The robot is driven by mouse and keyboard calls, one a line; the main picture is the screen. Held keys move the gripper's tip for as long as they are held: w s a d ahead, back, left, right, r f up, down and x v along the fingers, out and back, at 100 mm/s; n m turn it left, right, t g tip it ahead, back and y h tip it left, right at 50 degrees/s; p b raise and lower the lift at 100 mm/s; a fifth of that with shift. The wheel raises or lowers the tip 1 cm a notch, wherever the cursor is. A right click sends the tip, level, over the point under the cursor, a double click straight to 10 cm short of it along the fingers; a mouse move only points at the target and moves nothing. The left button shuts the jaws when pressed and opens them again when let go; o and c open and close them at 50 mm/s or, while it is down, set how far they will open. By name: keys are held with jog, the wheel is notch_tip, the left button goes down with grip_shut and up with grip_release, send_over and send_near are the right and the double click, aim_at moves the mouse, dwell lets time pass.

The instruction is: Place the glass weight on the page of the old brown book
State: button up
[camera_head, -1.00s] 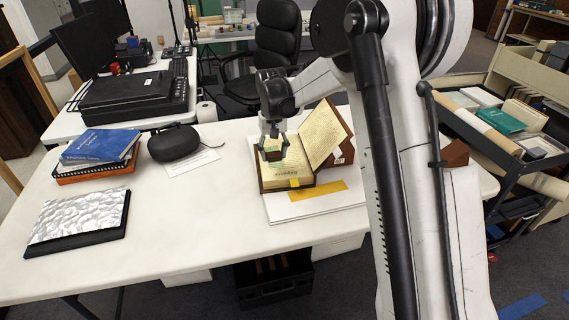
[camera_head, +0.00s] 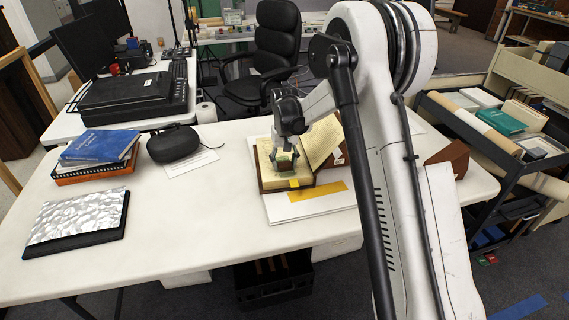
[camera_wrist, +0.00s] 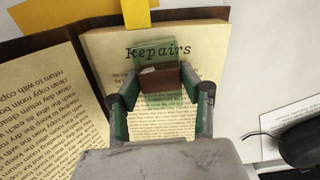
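The old brown book (camera_head: 304,184) lies open on the table, and the page (camera_wrist: 110,50) headed "Repairs" shows in the wrist view. The glass weight (camera_wrist: 160,100) is a clear green block with a brown middle part, over the upper middle of that page. In the head view the weight (camera_head: 285,164) is a small green shape at my fingertips. My gripper (camera_wrist: 160,82) points down at the page, its two green-padded fingers shut on the brown part from both sides. In the head view my gripper (camera_head: 285,154) is low over the page. I cannot tell whether the weight touches the paper.
A yellow strip (camera_head: 318,191) lies on the white sheet under the book. To the left are stacked books (camera_head: 97,148), a dark rounded case (camera_head: 173,143) and a silvery crinkled panel (camera_head: 78,215). The table's front middle is clear. A loaded cart (camera_head: 500,130) stands at the right.

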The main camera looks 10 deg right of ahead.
aim_at(284, 164)
jog(key=o, duration=0.4)
notch_tip(284, 164, up, 11)
jog(key=s+r+t, duration=0.2)
jog(key=s+r, duration=0.7)
jog(key=r, duration=0.1)
jog(key=s+r+t, duration=0.2)
jog(key=s+r, duration=0.1)
jog(key=s, duration=0.7)
jog(key=s+r+t, duration=0.1)
jog(key=s+r, duration=0.1)
jog(key=s, duration=0.7)
jog(key=s+f+t, duration=0.2)
jog(key=s+f, duration=0.2)
jog(key=s, duration=0.7)
jog(key=shift+s+p, duration=0.15)
jog(key=shift+p, duration=0.3)
